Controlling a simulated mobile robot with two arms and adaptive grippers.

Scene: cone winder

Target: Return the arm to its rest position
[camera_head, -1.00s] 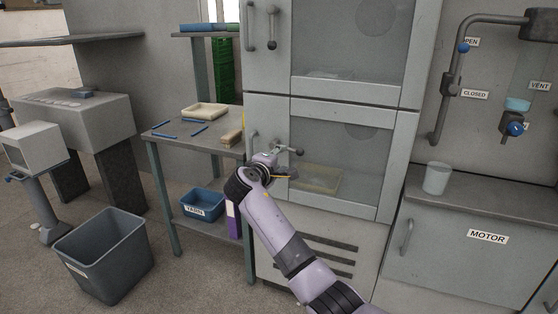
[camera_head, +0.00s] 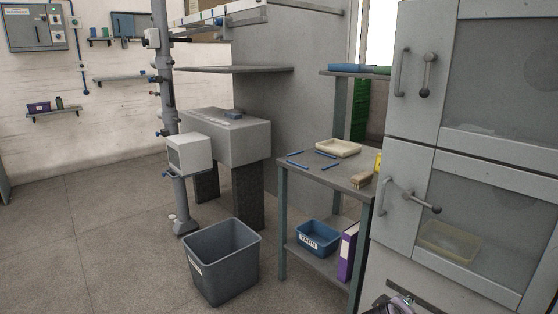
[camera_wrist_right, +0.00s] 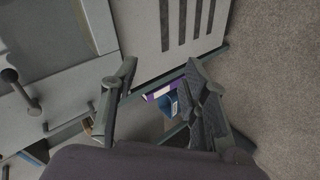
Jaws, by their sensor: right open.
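My right gripper shows at the bottom edge of the head view (camera_head: 393,302), mostly cut off, in front of the lower part of the cabinet. In the right wrist view my right gripper (camera_wrist_right: 160,82) has its two dark fingers apart, with nothing between them. The cabinet (camera_head: 405,207) stands at the right of the head view with both its doors shut, as far as I can see. Its lower handle with a dark knob (camera_head: 436,209) is clear of my gripper. My left gripper is not in view.
A grey side table (camera_head: 325,174) holds a cream tray (camera_head: 338,148) and several blue rods. On its lower shelf are a blue yarn bin (camera_head: 319,238) and a purple binder (camera_head: 347,252). A grey waste bin (camera_head: 222,262) stands on open floor at left.

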